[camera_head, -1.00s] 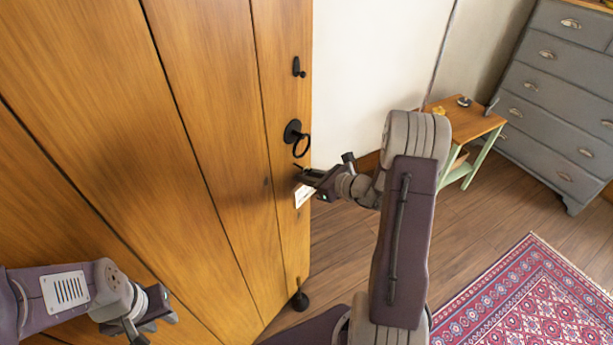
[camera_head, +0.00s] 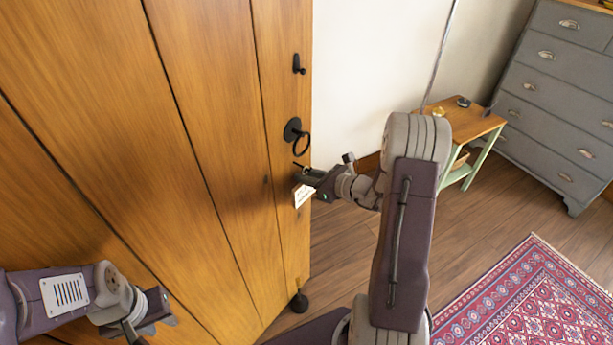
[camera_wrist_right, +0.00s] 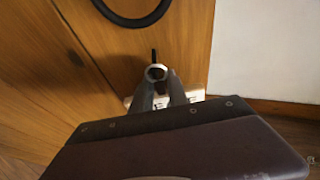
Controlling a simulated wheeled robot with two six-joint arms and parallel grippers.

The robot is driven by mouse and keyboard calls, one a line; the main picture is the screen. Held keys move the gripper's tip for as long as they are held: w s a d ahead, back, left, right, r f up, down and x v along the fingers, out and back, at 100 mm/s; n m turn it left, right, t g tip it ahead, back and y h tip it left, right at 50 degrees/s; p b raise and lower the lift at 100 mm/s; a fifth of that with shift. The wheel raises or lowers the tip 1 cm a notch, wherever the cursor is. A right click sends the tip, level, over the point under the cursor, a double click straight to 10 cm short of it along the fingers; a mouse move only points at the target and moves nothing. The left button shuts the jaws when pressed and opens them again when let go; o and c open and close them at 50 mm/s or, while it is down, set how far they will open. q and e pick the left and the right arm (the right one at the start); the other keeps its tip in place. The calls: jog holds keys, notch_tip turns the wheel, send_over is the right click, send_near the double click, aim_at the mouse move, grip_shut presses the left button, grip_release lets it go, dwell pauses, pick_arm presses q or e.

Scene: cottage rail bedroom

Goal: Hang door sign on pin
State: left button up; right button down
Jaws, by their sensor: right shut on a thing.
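The white door sign (camera_head: 304,196) hangs under my right gripper (camera_head: 303,178), close to the wooden door's face. In the right wrist view, my right gripper (camera_wrist_right: 156,78) is shut on a small grey ring-like part at the sign's top; white pieces of the sign (camera_wrist_right: 195,96) show beside and behind the fingers. The dark pin (camera_wrist_right: 154,55) sticks out of the door just beyond the ring. I cannot tell whether ring and pin touch. My left gripper (camera_head: 146,328) is low at the left, away from the sign; its jaw opening is unclear.
The door (camera_head: 215,150) carries a black ring handle (camera_head: 298,136) just above my right gripper and a black hook (camera_head: 298,65) higher up. A small table (camera_head: 470,122), a grey dresser (camera_head: 550,95) and a red rug (camera_head: 525,300) stand or lie to the right.

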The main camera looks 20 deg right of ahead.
jog(key=shift+s+a+f+g, duration=0.2)
jog(key=shift+f+g, duration=0.1)
jog(key=shift+f, duration=0.1)
dwell(0.3)
jog(key=c, duration=1.2)
grip_release()
jog(key=shift+w, duration=0.1)
jog(key=shift+r, duration=0.1)
jog(key=v, duration=0.9)
jog(key=shift+p, duration=0.45)
